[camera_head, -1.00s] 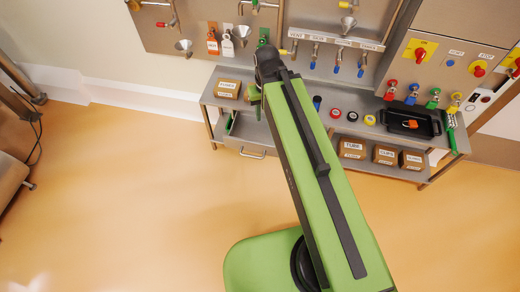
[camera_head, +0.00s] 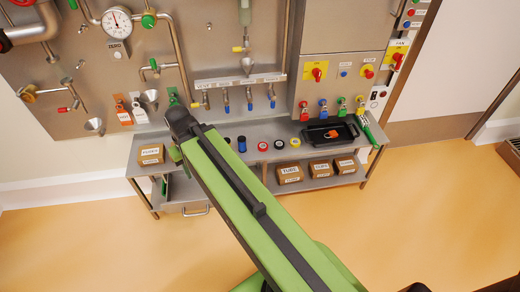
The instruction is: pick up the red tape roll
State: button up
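The red tape roll (camera_head: 262,146) lies on the top of the steel bench (camera_head: 222,158), in a row of small rolls. It is just right of my green arm and looks clear of it. My gripper (camera_head: 175,153) is at the far end of the arm, over the left part of the bench and well left of the red roll. The black arm joint largely hides the gripper. Its fingers cannot be made out, and nothing held is visible.
A blue roll (camera_head: 241,144) stands left of the red one; a black roll (camera_head: 279,144) and a yellow roll (camera_head: 295,142) lie to its right. A black tray (camera_head: 330,132) holds an orange item. Valves and funnels hang behind. Boxes (camera_head: 289,174) sit on the lower shelf.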

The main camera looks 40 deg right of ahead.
aim_at(262, 144)
jog(key=z, duration=0.5)
jog(key=k, duration=0.1)
jog(key=u, duration=3.15)
jog(key=k, duration=1)
jog(key=z, duration=1.8)
jog(key=i, duration=1.05)
jog(key=u, duration=0.1)
